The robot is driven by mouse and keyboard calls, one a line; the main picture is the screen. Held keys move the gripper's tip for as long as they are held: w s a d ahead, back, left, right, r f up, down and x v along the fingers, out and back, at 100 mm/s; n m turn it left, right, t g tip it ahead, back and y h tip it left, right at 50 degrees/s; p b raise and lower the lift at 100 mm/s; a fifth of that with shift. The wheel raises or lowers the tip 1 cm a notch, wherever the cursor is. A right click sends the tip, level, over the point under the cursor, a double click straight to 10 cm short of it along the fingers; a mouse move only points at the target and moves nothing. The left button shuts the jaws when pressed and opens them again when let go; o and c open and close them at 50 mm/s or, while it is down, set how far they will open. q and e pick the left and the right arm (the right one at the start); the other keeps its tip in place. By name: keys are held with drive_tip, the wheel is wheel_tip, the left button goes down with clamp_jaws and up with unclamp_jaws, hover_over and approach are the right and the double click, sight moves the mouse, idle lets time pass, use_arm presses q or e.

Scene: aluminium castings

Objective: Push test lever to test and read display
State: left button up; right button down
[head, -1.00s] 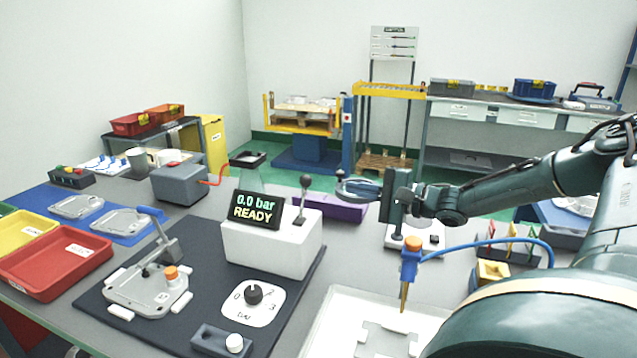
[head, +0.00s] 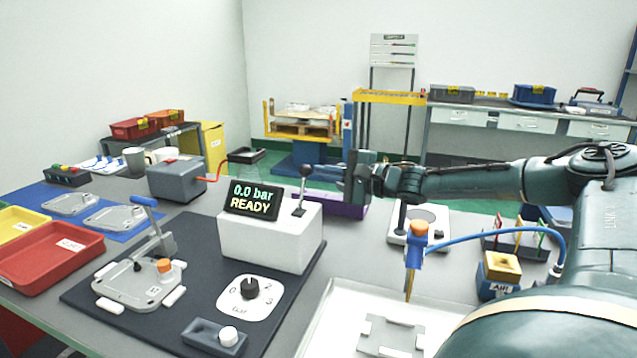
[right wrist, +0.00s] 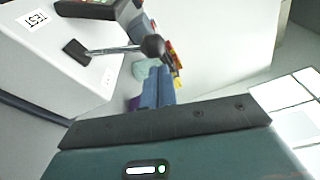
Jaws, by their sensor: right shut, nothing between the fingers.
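The test lever (head: 302,190) stands upright on top of the white test box (head: 270,240), a thin rod with a dark ball knob. The display (head: 252,201) on the box reads "0.0 bar READY". My right gripper (head: 318,172) is shut and empty, its fingers pointing left at the height of the knob and close to it. In the right wrist view the lever (right wrist: 118,49) lies just beyond my shut blue-grey fingertips (right wrist: 158,75), and a TEST label (right wrist: 36,20) shows on the box. I cannot tell whether the fingertips touch the knob. My left gripper is not in view.
A casting (head: 138,284) with an orange cap sits on the dark mat (head: 200,232), by a blue-handled clamp. A selector dial (head: 250,290) is in front of the box. A purple tray (head: 345,203) lies behind it. An orange-topped air nozzle (head: 415,245) stands right.

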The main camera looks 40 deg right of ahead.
drive_tip(key=shift+b+x, duration=0.6)
drive_tip(key=shift+x, duration=0.15)
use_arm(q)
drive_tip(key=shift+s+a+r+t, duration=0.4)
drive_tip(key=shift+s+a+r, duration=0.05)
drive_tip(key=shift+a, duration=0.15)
use_arm(e)
drive_tip(key=shift+w+a, duration=0.15)
drive_tip(key=shift+a, duration=0.05)
